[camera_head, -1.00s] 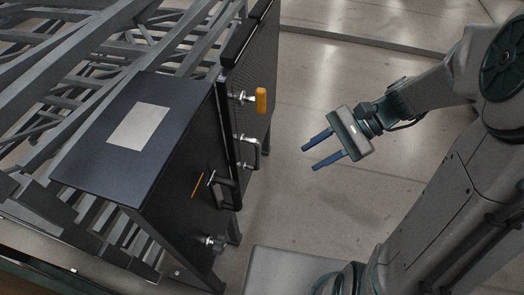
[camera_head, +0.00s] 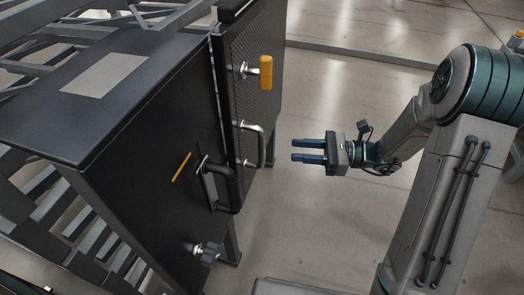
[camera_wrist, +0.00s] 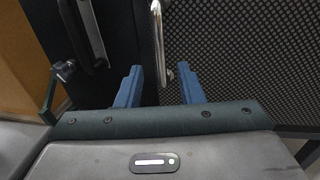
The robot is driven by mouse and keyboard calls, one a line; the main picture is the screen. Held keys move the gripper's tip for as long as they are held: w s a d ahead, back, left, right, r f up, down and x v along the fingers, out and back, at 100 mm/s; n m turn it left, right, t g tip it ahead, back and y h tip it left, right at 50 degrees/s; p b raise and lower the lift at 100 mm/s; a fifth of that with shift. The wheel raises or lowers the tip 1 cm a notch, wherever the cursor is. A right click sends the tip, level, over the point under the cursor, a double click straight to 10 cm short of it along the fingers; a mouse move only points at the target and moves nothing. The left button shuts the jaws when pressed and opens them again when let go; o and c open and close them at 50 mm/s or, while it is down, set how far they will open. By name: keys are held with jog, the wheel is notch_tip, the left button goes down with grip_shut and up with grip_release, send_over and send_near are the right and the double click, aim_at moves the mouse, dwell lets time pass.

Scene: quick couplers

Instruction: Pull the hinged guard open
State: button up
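The hinged guard (camera_head: 246,105) is a dark meshed panel, and it looks closed against the black cabinet. It carries a silver bar handle (camera_head: 260,145) and, above that, an orange knob (camera_head: 265,73) on a silver stem. In the wrist view, the mesh (camera_wrist: 245,65) fills the right side and the silver handle (camera_wrist: 157,40) stands ahead, between the lines of my two fingers. My gripper (camera_head: 294,150) is open and empty, its blue fingers pointing at the handle with a gap left. The fingers also show in the wrist view (camera_wrist: 160,85).
The black cabinet (camera_head: 110,125) has a black lever handle (camera_head: 222,187), an orange stripe (camera_head: 181,167) and a dark star knob (camera_head: 208,254) on its front. The black handle shows at upper left in the wrist view (camera_wrist: 84,30). Open floor (camera_head: 335,220) lies right of the cabinet.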

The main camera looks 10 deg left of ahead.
jog(key=b, duration=0.3)
send_over(262, 167)
jog(key=shift+w+a, duration=0.15)
jog(key=shift+w, duration=0.25)
grip_shut()
